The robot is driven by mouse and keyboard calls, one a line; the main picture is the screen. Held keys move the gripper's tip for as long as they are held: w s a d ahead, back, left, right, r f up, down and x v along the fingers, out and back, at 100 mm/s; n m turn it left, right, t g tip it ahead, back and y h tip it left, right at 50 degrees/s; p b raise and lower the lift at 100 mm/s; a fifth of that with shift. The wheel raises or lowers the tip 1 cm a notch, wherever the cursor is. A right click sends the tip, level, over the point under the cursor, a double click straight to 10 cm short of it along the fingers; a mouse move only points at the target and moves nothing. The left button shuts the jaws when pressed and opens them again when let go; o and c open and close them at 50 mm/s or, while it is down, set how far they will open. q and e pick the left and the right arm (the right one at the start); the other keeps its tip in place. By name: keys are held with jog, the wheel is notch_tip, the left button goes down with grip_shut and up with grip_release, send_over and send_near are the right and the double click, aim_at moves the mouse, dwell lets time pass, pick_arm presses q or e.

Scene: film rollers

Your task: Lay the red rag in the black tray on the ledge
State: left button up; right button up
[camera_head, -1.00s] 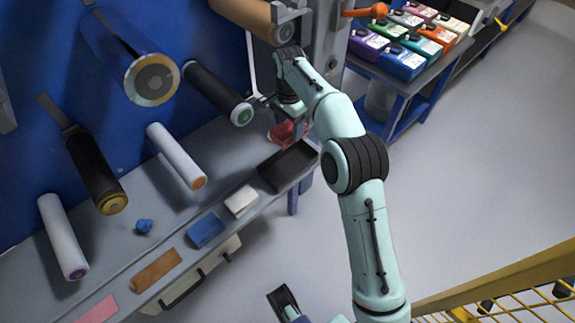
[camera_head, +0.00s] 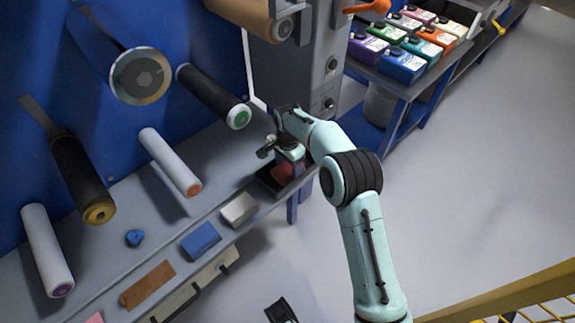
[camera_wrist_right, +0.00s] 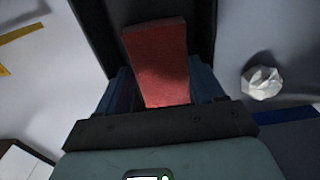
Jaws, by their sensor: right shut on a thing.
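The red rag (camera_head: 283,172) is held in my right gripper (camera_head: 285,166), over the black tray (camera_head: 268,182) on the grey ledge. In the right wrist view the rag (camera_wrist_right: 158,62) sticks out between the blue-grey fingers (camera_wrist_right: 163,90), with the dark tray (camera_wrist_right: 203,35) behind it on both sides. I cannot tell whether the rag touches the tray floor. My right arm and hand hide part of the tray in the head view. A dark part at the bottom edge looks like my left gripper (camera_head: 281,311); its jaws cannot be made out.
A white crumpled thing (camera_wrist_right: 262,82) shows in the right wrist view.

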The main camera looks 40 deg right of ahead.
aim_at(288, 167)
jog(key=shift+f, duration=0.1)
jog(key=o, duration=0.7)
jog(key=shift+o, duration=0.2)
pick_arm(q)
jog(key=s+d+r+g+p, duration=0.1)
jog(key=s+d+r+p, duration=0.1)
jog(key=s+r+p, duration=0.1)
jog(key=shift+s+d+r+h, duration=0.15)
jog(key=shift+s+h, duration=0.25)
jog(key=shift+s, duration=0.35)
pick_arm(e)
notch_tip(288, 167, up, 12)
